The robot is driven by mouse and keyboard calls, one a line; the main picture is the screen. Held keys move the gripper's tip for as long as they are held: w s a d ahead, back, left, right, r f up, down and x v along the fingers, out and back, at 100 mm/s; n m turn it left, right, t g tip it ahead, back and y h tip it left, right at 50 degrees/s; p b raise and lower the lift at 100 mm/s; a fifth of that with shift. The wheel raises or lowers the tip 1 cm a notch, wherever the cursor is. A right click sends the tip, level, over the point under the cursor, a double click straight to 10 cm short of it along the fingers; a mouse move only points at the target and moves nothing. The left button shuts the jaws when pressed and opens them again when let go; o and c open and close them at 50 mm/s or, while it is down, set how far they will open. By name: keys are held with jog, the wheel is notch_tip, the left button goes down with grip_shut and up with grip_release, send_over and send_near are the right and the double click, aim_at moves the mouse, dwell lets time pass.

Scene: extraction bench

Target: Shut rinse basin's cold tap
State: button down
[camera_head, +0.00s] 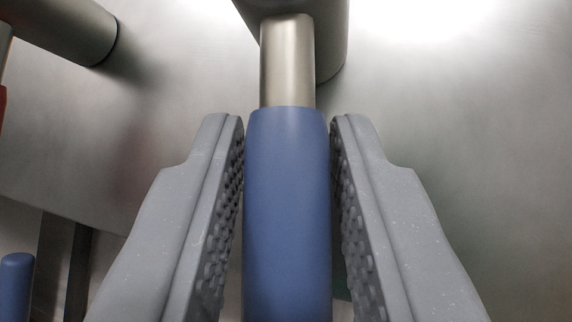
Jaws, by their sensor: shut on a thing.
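The cold tap's handle, a blue grip (287,215) on a metal stem (287,62), stands in the middle of the head view. The stem runs up to a metal tap body (334,35) at the top edge. My gripper (287,150) has one grey studded finger on each side of the blue grip and is shut on it. The lower end of the grip runs out of the picture at the bottom.
Another metal cylinder (70,28) sits at the top left, with a bit of red (2,108) below it at the left edge. A second blue rounded piece (16,285) shows at the bottom left. A shiny metal panel (470,150) fills the background.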

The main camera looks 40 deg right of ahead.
jog(key=shift+w+a+f+m+g+h+b, duration=0.2)
jog(key=shift+m+g+h, duration=0.1)
jog(key=shift+m+h, duration=0.35)
jog(key=shift+w+a+f+m+g+h+b, duration=0.1)
jog(key=shift+m+g+h+b, duration=0.25)
jog(key=shift+m, duration=0.45)
jog(key=shift+w+a+f+m+g+h+b, duration=0.15)
jog(key=shift+m+g+h, duration=0.1)
jog(key=shift+m+h, duration=0.45)
jog(key=shift+r+m, duration=0.1)
jog(key=shift+m, duration=0.15)
jog(key=c, duration=1.3)
grip_release()
jog(key=shift+w, duration=0.1)
jog(key=shift+o, duration=0.5)
jog(key=shift+r, duration=0.1)
jog(key=shift+h, duration=0.3)
jog(key=p+v, duration=0.3)
jog(key=v, duration=1.1)
jog(key=shift+p, duration=0.4)
jog(key=shift+r, duration=0.15)
